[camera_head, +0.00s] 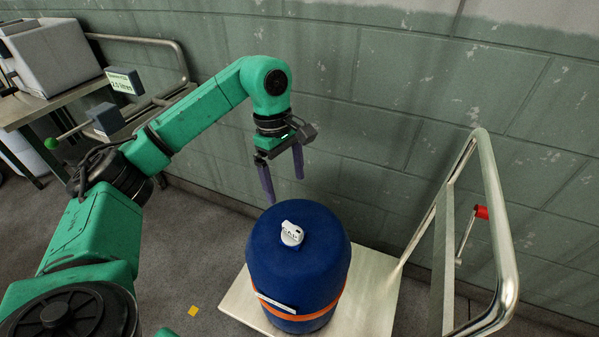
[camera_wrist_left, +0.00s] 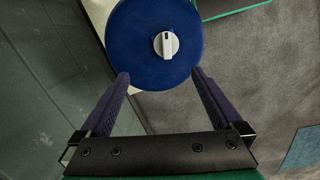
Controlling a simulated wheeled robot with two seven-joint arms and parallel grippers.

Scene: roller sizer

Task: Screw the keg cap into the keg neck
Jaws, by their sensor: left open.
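A blue keg (camera_head: 292,262) with an orange band stands upright on a metal cart. A white cap (camera_head: 291,233) sits on top of the keg, at the neck; whether its thread is engaged cannot be told. In the left wrist view the round white cap (camera_wrist_left: 166,45) with its raised grip bar is on the blue keg top (camera_wrist_left: 140,68). My left gripper (camera_head: 284,190) hangs above and behind the keg with its purple fingers apart and empty. In the left wrist view its fingertips (camera_wrist_left: 160,74) are spread wide, apart from the cap. My right gripper is out of view.
The cart's pale platform (camera_head: 372,297) carries the keg, and its tubular handle (camera_head: 497,230) with a red-tipped lever (camera_head: 481,212) rises at the right. A block wall (camera_head: 400,110) is close behind. A bench with a grey machine (camera_head: 52,52) is at the far left.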

